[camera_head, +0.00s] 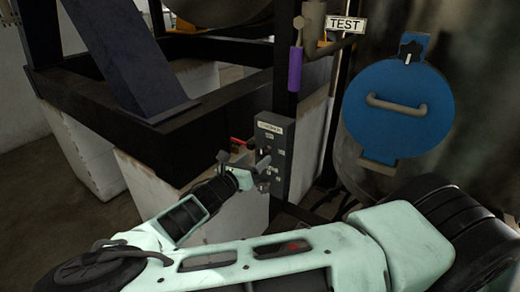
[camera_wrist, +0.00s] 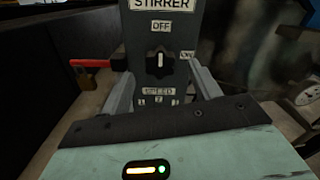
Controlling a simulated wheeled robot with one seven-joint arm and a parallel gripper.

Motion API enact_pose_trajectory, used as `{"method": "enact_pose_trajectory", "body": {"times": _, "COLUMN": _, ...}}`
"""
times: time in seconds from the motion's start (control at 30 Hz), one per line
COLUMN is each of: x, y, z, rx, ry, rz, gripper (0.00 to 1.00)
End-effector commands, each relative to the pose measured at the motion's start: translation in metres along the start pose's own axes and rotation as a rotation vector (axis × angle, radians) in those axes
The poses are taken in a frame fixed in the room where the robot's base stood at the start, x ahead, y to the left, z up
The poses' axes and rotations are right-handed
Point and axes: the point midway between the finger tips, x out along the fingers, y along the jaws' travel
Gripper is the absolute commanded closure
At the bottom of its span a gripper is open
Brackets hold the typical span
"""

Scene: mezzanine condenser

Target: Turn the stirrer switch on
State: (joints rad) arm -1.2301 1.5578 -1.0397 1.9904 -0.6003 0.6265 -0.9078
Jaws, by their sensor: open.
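The stirrer control box (camera_head: 270,145) is a grey upright panel on a dark post, with a white STIRRER label at its top. In the wrist view its black rotary switch (camera_wrist: 159,62) has a white pointer line standing upright, toward the OFF label (camera_wrist: 161,27). My gripper (camera_wrist: 163,80) is open, one finger on each side of the knob. I cannot tell whether the fingers touch it. In the head view my gripper (camera_head: 258,165) is at the box and hides the knob.
A red lever (camera_wrist: 92,63) sticks out left of the box, close to my left finger. A purple-handled valve (camera_head: 295,68) and a TEST sign (camera_head: 346,24) are above. A blue round hatch (camera_head: 398,108) is at right. Dark steel beams (camera_head: 160,135) stand left.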

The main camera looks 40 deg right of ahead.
Motion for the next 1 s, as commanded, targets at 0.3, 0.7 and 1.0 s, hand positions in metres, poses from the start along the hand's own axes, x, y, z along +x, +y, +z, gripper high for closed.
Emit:
{"method": "enact_pose_trajectory", "body": {"times": 0.3, "x": 0.034, "y": -0.001, "z": 0.001, "rx": 0.0, "ry": 0.0, "rz": 0.0, "gripper": 0.38}}
{"method": "enact_pose_trajectory", "body": {"times": 0.7, "x": 0.036, "y": 0.0, "z": 0.0, "rx": 0.001, "ry": 0.001, "rz": 0.0, "gripper": 0.6}}
{"method": "enact_pose_trajectory", "body": {"times": 1.0, "x": 0.036, "y": 0.0, "z": -0.001, "rx": 0.007, "ry": 0.001, "rz": 0.0, "gripper": 0.82}}
